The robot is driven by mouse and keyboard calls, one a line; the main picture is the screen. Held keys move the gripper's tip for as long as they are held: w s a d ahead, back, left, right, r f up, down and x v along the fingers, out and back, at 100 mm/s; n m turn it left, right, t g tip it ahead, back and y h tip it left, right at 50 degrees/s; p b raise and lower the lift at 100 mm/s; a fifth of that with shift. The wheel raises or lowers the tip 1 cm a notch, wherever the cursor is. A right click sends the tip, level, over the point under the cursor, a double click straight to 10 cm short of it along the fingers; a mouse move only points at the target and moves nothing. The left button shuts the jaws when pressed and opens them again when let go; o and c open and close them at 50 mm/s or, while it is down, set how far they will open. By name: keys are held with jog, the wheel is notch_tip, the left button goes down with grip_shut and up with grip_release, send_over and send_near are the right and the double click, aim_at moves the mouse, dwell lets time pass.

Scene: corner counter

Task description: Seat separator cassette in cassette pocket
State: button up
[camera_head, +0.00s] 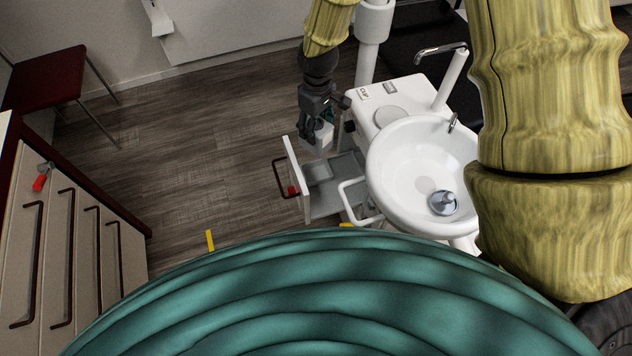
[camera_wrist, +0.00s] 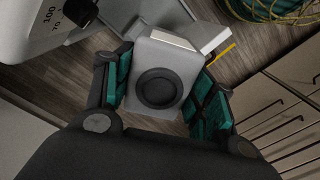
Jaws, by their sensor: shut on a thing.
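The separator cassette (camera_head: 323,137) is a pale grey block. In the wrist view the cassette (camera_wrist: 178,52) shows a dark round ring on its near face. My gripper (camera_head: 317,122) points down, with its teal-padded fingers on both sides of the cassette; in the wrist view my gripper (camera_wrist: 162,88) is shut on it. The cassette is above the far part of an open drawer (camera_head: 297,180) with a grey, divided interior. I cannot make out which recess in the drawer is the cassette pocket, and the cassette's underside is hidden.
A white basin (camera_head: 410,165) with a metal piece inside stands right of the drawer. A white rail (camera_head: 352,197) is close to the drawer. Cabinets (camera_head: 70,235) with dark handles are at left. The floor between is mostly clear, with a yellow strip (camera_head: 210,240).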

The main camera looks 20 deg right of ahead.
jog(key=shift+w+f+n+b, duration=0.15)
jog(key=shift+f+n+b, duration=0.15)
jog(key=shift+f, duration=0.25)
jog(key=shift+w+f+n+b, duration=0.2)
jog(key=shift+f+b, duration=0.2)
jog(key=shift+f, duration=0.15)
jog(key=f+n+b, duration=0.1)
jog(key=b, duration=0.2)
jog(key=shift+s+f+n, duration=0.1)
jog(key=shift+f+n, duration=0.05)
jog(key=shift+n, duration=0.15)
jog(key=f+n+b, duration=0.1)
jog(key=b, duration=0.1)
jog(key=w+f+n+b, duration=0.1)
jog(key=f, duration=0.1)
jog(key=shift+w+d+b, duration=0.1)
jog(key=shift+d+b, duration=0.05)
jog(key=shift+b, duration=0.2)
jog(key=shift+w+d+f+n+b, duration=0.1)
jog(key=shift+f+n+b, duration=0.65)
jog(key=shift+b, duration=0.5)
jog(key=shift+w+d+f+n+b, duration=0.3)
jog(key=shift+f+n+b, duration=0.7)
jog(key=shift+f+b, duration=1.35)
jog(key=shift+w+d+f+n+b, duration=0.1)
jog(key=shift+w+f+n+b, duration=0.4)
jog(key=shift+f+n+b, duration=1.7)
jog(key=shift+w+d+f+m+b, duration=0.15)
jog(key=shift+w+f+b, duration=0.25)
jog(key=shift+f+b, duration=2.1)
